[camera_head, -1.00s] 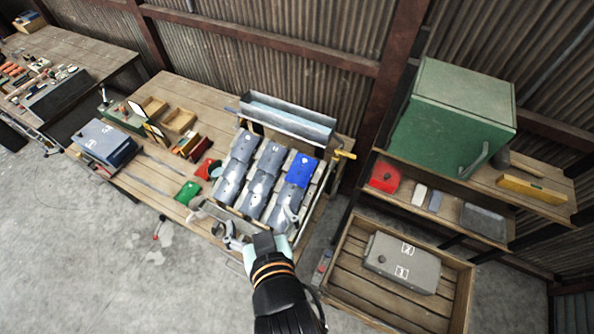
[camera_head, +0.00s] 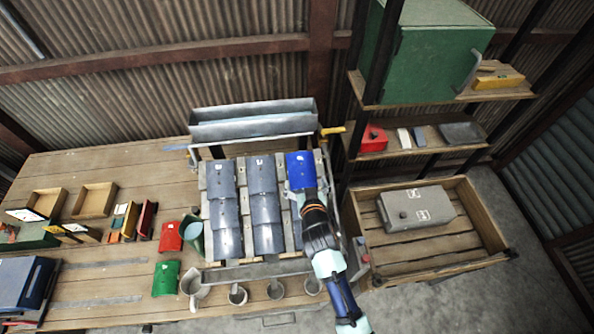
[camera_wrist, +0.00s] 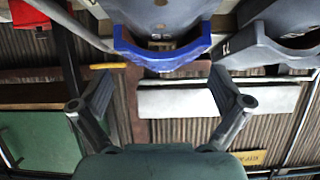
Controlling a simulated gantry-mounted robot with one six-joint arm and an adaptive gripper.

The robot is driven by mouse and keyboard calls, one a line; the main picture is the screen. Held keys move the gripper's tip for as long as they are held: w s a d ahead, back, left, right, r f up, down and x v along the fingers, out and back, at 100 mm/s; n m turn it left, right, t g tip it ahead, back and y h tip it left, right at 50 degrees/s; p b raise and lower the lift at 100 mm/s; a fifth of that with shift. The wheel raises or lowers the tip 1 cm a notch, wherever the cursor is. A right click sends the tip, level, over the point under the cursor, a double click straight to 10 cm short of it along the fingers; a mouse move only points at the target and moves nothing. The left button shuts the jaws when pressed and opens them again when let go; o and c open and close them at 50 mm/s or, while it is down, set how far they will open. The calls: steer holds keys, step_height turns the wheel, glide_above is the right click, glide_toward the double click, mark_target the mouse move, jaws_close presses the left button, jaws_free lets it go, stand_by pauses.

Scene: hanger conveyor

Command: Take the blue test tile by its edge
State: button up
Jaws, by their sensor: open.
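The blue test tile (camera_head: 300,166) lies at the top of the rightmost tile column on the rack in the head view. In the wrist view the blue tile (camera_wrist: 160,60) shows its curved edge, ahead of and between my two fingers. My gripper (camera_wrist: 162,95) is open and empty, with a finger on each side and a visible gap to the tile edge. In the head view my gripper (camera_head: 309,196) is just below the blue tile, and my wrist hides its fingertips and the tiles below.
Grey tile columns (camera_head: 223,200) and (camera_head: 263,200) lie left of the blue tile. A metal gutter (camera_head: 252,125) stands behind the rack. Several cups line its front. Red (camera_head: 171,237) and green (camera_head: 166,278) tiles lie left. A wooden crate (camera_head: 480,215) stands right.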

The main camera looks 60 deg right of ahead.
mark_target(303, 177)
steer(key=x, duration=0.5)
steer(key=shift+w+d, duration=0.1)
steer(key=shift+w, duration=0.1)
steer(key=shift+r, duration=0.1)
steer(key=c, duration=1)
step_height(303, 177, up, 20)
steer(key=shift+p, duration=0.85)
